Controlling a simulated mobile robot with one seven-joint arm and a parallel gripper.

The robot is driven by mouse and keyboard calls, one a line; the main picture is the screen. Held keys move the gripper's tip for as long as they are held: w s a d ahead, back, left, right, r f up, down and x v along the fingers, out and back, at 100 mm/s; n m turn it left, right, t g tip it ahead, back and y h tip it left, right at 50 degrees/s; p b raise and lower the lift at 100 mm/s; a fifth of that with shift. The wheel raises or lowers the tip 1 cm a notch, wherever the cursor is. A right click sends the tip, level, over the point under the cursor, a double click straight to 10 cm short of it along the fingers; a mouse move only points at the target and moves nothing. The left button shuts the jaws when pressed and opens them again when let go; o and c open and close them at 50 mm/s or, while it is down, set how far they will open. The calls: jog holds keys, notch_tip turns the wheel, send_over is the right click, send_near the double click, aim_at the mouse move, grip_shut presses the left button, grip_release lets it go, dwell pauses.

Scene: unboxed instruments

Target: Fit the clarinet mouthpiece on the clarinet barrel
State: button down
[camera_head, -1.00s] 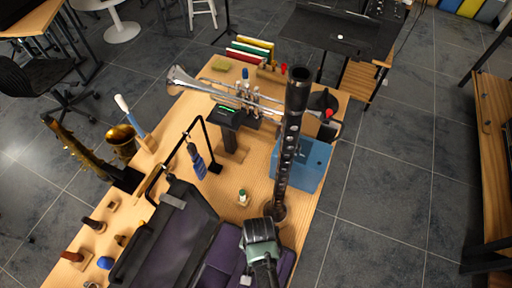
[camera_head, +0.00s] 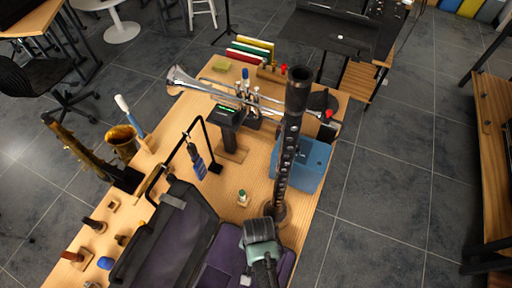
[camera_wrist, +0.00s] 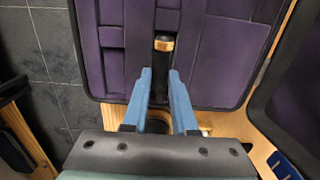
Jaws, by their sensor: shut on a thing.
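The clarinet (camera_head: 285,160) stands upright on a round peg base at the table's right edge, with the barrel (camera_head: 297,88) at its top, its upper end open. My gripper (camera_head: 259,234) is over the purple-lined instrument case, left of and below the clarinet in the head view. In the wrist view, the two blue fingers (camera_wrist: 160,75) are shut on the clarinet mouthpiece (camera_wrist: 163,43), a slim black piece with a gold-tan band at its far end. The purple lining is behind it. I cannot tell whether it touches the case. The head view hides the mouthpiece behind my gripper.
The open case (camera_head: 212,262) lies on the wooden table. A small green-capped bottle (camera_head: 242,197) stands between case and clarinet. The saxophone (camera_head: 85,150) is at left.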

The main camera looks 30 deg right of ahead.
jog(key=shift+r+p, duration=0.7)
jog(key=shift+p, duration=0.05)
dwell(0.5)
jog(key=shift+r+p, duration=2.15)
jog(key=shift+p, duration=0.1)
